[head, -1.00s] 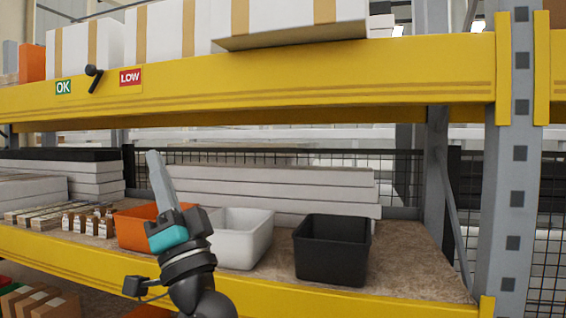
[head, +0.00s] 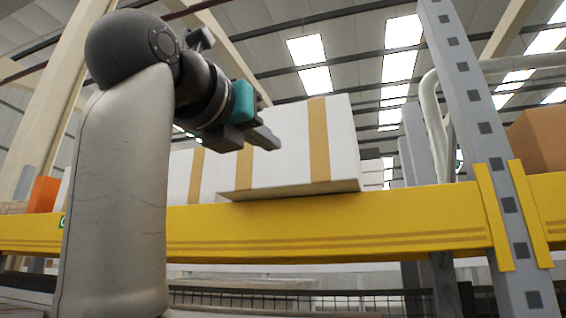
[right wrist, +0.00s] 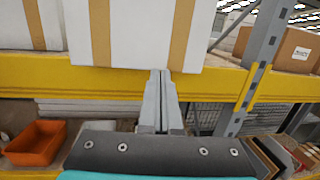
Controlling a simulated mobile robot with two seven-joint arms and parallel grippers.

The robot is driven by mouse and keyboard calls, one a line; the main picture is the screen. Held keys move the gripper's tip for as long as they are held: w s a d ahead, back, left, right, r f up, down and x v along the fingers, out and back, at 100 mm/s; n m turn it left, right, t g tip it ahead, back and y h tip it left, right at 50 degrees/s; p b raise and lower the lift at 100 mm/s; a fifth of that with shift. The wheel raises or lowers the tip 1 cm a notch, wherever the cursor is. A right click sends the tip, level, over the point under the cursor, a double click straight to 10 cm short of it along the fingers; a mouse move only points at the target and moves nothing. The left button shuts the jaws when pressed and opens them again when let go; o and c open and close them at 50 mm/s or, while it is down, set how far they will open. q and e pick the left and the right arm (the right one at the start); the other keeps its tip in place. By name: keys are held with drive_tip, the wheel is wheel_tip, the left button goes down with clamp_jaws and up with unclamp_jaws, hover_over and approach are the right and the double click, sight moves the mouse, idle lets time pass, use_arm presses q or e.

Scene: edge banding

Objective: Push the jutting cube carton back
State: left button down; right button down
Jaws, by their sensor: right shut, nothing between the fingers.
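The jutting cube carton (head: 285,150) is white with tan tape strips. It sits on the upper shelf, and its underside shows where it overhangs the front of the yellow beam. It also fills the upper middle of the right wrist view (right wrist: 130,35). My right gripper (head: 268,138) is shut and empty, in front of the carton's face in the head view. In the right wrist view its fingertips (right wrist: 158,74) lie at the carton's lower front edge. I cannot tell whether they touch it. My left gripper is not in view.
The yellow beam (head: 330,232) runs below the carton, with a grey upright (head: 485,130) to the right. More white cartons (head: 180,170) stand to the left. A brown carton (head: 540,138) is beyond the upright. An orange bin (right wrist: 38,142) sits on the lower shelf.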

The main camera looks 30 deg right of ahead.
sight(288, 169)
drive_tip(key=w+d+y+p, duration=0.1)
drive_tip(key=w+d, duration=0.1)
drive_tip(key=w+d+t+p, duration=0.1)
drive_tip(key=w+d, duration=0.1)
drive_tip(key=d, duration=0.1)
drive_tip(key=w+d+n+y+p, duration=0.1)
drive_tip(key=w+d, duration=0.1)
drive_tip(key=w, duration=0.1)
drive_tip(key=shift+d+r+y+p, duration=0.25)
drive_tip(key=shift+r+y+p, duration=0.05)
drive_tip(key=shift+p, duration=0.05)
idle(0.4)
